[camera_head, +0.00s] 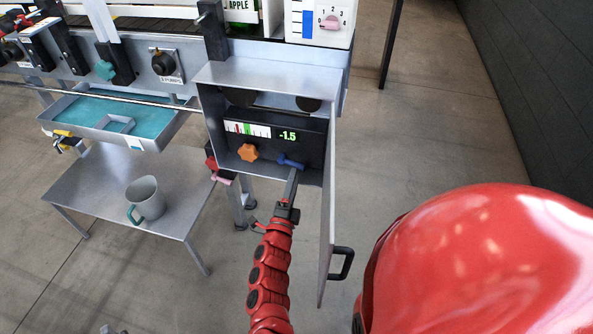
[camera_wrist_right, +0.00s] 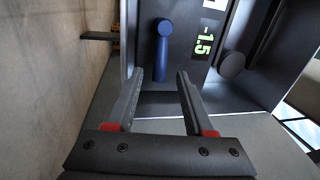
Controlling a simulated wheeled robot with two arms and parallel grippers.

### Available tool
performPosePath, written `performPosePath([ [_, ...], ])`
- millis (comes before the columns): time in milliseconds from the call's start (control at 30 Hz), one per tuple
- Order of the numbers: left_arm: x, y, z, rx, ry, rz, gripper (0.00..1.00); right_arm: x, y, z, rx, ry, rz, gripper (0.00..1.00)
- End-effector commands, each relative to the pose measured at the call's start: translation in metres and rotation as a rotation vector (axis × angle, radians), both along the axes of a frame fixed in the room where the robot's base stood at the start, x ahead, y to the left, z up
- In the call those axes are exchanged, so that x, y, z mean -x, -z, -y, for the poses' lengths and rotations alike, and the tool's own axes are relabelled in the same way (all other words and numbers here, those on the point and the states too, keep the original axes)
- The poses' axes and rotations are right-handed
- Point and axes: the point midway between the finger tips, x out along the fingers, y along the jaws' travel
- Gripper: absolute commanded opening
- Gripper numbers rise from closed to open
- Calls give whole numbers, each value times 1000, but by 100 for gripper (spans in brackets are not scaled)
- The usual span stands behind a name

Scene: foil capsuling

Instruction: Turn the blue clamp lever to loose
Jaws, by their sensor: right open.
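The blue clamp lever (camera_head: 290,162) sits on a dark panel (camera_head: 312,140) inside an open grey cabinet, right of an orange star knob (camera_head: 247,152). In the wrist view the blue lever (camera_wrist_right: 162,55) has a round hub at the top and an arm pointing down the picture. My right gripper (camera_head: 293,174) reaches into the cabinet at the lever. Its two fingers (camera_wrist_right: 160,76) are open, with the lever's lower end appearing between the tips; contact is not visible. A green display on the panel reads -1.5.
The cabinet door (camera_head: 328,215) stands open to the right of my forearm, with a black handle (camera_head: 341,263). The cabinet's walls and top (camera_head: 270,74) surround the panel closely. A low metal table (camera_head: 100,190) with a grey mug (camera_head: 146,197) stands left.

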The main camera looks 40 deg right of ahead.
Motion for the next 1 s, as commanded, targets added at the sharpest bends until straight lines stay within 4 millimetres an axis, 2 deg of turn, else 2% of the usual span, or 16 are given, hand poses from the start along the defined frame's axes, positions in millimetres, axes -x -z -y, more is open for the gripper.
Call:
performPosePath([
  [100,0,3,0,0,0,0,50,-13,-3,16,0,1,0,53],
  [233,0,4,0,0,0,0,50,-23,-7,26,1,0,1,53],
  [600,0,4,0,0,0,0,50,-28,-8,31,0,-1,-2,53],
  [667,0,4,0,0,0,0,50,-27,-8,31,0,-1,-2,46],
  [900,0,4,0,0,0,0,50,-27,-8,31,-1,-1,-1,3],
  [1000,0,4,0,0,0,0,50,-27,-7,31,-1,-1,-1,0],
])
